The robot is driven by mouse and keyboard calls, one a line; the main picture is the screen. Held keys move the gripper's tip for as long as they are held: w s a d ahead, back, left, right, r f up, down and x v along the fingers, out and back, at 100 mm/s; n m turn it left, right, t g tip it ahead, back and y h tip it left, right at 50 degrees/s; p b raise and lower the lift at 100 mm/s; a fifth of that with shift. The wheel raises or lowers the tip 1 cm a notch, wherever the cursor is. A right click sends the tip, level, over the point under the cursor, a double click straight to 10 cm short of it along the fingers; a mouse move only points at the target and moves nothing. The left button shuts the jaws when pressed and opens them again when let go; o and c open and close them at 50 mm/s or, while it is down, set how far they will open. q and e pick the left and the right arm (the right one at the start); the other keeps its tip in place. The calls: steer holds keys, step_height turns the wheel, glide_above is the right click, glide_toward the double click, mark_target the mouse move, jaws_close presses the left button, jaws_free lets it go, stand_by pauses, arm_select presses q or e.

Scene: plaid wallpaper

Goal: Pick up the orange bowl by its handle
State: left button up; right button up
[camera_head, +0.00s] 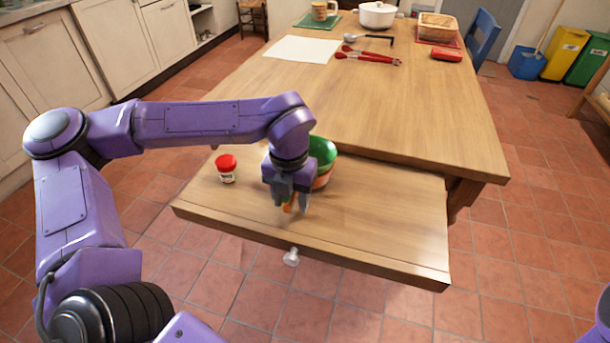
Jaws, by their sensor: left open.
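The orange bowl (324,178) with a green inside stands on the pulled-out wooden board at the near end of the table. It is partly hidden behind my left gripper (291,206). The gripper points down just in front and to the left of the bowl, with its fingers apart. A small orange piece, which looks like the bowl's handle, shows between the fingers; I cannot tell whether they touch it. My right gripper is out of view.
A small jar with a red lid (226,168) stands left of the gripper on the board (390,215). The table (400,120) behind is clear in its near half. Farther back are red-handled tongs (367,58), a ladle (368,39), white paper (302,49) and a white pot (377,16).

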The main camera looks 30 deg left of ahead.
arm_select(q)
steer(key=shift+r, duration=0.1)
jaws_close()
